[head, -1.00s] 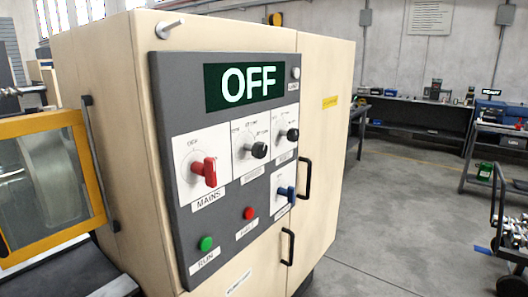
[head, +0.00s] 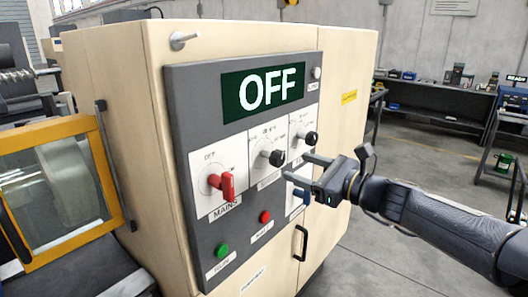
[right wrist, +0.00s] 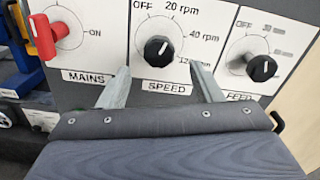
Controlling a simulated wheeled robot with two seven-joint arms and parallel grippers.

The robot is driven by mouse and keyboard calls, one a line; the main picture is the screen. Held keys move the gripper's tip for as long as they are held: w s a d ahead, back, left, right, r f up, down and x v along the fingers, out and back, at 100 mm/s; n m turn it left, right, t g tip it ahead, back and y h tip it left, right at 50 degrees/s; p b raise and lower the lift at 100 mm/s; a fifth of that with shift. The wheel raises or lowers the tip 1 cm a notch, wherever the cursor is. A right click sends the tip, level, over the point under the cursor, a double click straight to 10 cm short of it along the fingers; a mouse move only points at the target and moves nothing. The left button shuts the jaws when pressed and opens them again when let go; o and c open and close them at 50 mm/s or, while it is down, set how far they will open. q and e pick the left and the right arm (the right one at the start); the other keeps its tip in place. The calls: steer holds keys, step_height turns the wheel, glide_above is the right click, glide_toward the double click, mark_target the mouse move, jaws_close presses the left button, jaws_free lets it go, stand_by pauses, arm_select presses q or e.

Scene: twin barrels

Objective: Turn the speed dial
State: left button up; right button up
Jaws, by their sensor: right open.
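The speed dial (head: 275,158) is a round black knob on a white plate in the dark grey control panel. It also shows in the right wrist view (right wrist: 158,51), above the label SPEED, with OFF, 20 rpm, 40 rpm and a partly hidden third mark around it. My right gripper (head: 297,167) is open and empty, in front of the panel and to the right of the dial in the head view. In the right wrist view its two fingers (right wrist: 160,68) point toward the dial, one on either side of it, apparently without touching it. My left gripper is out of view.
The feed dial (head: 310,138) is right of the speed dial, the red mains switch (head: 222,184) left. The display (head: 263,88) reads OFF.

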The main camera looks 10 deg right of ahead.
mark_target(281, 160)
steer(key=p+x, duration=0.1)
steer(key=x, duration=0.6)
steer(key=shift+w+a, duration=0.2)
steer(key=c, duration=1)
steer(key=shift+f+n+b, duration=0.1)
steer(key=shift+n+b, duration=0.3)
steer(key=shift+b, duration=0.1)
steer(key=n+b, duration=0.6)
steer(key=b, duration=0.1)
steer(key=shift+b, duration=0.3)
steer(key=shift+n+b, duration=1.2)
steer(key=shift+n, duration=0.3)
steer(key=o, duration=1)
